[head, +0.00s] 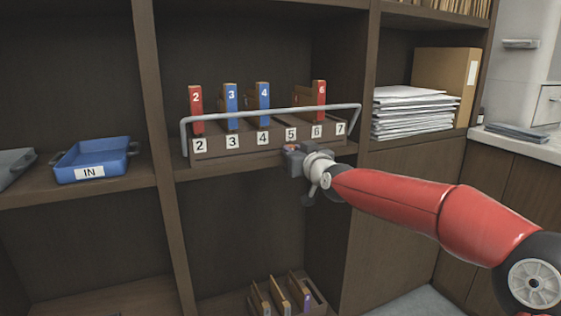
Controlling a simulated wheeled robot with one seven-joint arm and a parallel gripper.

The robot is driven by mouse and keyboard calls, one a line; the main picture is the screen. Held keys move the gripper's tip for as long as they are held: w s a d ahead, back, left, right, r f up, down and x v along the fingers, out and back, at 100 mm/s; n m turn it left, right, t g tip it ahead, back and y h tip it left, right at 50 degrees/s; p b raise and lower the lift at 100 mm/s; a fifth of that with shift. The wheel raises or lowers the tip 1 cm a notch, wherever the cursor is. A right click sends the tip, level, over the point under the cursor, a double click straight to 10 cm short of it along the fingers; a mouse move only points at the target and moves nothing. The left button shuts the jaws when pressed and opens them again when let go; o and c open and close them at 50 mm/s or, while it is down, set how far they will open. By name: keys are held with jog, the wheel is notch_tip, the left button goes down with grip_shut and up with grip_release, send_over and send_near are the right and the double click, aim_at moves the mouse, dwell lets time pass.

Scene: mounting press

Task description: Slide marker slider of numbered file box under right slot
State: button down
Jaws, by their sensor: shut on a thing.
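The numbered file box (222,146) sits on the middle shelf, with white labels 2 to 7 along its front and a grey rail across it. Red file 2 (195,110), blue file 3 (230,106), blue file 4 (263,105) and red file 6 (319,100) stand in it. No numbered file shows above labels 5 and 7. My gripper (290,148) is at the box's lower front edge, just below label 5. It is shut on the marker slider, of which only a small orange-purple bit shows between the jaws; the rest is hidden.
A blue IN tray (97,160) stands on the shelf at left, past an upright divider (158,120). A paper stack (412,114) is in the right compartment. Another rack (282,298) with several files is on the lower shelf. My red arm comes in from the right.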

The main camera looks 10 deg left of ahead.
jog(key=shift+w+d, duration=0.25)
jog(key=shift+d, duration=0.1)
jog(key=c, duration=1.3)
grip_release()
jog(key=shift+s+d, duration=0.1)
jog(key=shift+b+v, duration=0.55)
jog(key=shift+v, duration=3.25)
